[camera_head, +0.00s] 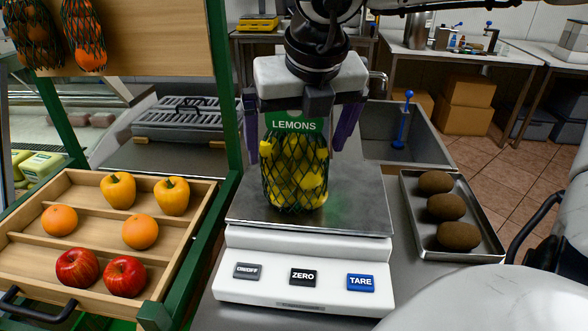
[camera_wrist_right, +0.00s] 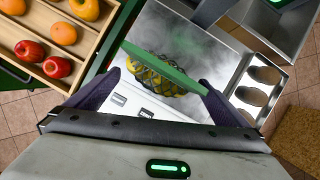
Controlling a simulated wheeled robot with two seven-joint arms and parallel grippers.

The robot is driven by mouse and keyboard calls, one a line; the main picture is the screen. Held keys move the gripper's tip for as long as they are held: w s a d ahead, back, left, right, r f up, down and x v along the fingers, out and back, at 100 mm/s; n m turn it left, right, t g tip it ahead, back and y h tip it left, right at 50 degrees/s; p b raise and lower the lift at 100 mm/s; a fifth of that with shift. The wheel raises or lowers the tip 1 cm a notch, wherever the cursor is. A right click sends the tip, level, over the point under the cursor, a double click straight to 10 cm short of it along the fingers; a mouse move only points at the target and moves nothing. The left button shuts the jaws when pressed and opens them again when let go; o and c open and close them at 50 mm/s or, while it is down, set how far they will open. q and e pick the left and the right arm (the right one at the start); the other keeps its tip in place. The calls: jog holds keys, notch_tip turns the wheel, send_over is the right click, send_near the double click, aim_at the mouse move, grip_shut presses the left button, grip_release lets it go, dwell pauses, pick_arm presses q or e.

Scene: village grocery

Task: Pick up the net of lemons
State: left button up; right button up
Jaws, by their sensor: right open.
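The net of lemons (camera_head: 296,170), yellow fruit in dark green mesh under a green "LEMONS" header card (camera_head: 294,124), stands upright on the steel plate of the white scale (camera_head: 375,215). My right gripper (camera_head: 296,138) is above and behind it, pointing down, with its purple fingers apart on either side of the net's upper part. In the right wrist view, the net (camera_wrist_right: 158,78) and its green card (camera_wrist_right: 165,68) lie between the open fingers (camera_wrist_right: 160,82), with a gap on both sides. My left gripper is not in view.
A wooden tray (camera_head: 190,232) with peppers, oranges and apples is at left, beside a green post (camera_head: 222,90). A metal tray (camera_head: 408,190) with several brown kiwi-like fruits is at right. A sink (camera_head: 385,130) lies behind the scale. Orange nets (camera_head: 88,40) hang at upper left.

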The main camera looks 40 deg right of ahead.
aim_at(297, 143)
jog(key=x, duration=0.3)
jog(key=shift+a+f, duration=0.1)
jog(key=c, duration=1.5)
jog(key=shift+w, duration=0.1)
jog(key=shift+r, duration=0.55)
notch_tip(297, 143, up, 9)
jog(key=shift+r, duration=0.1)
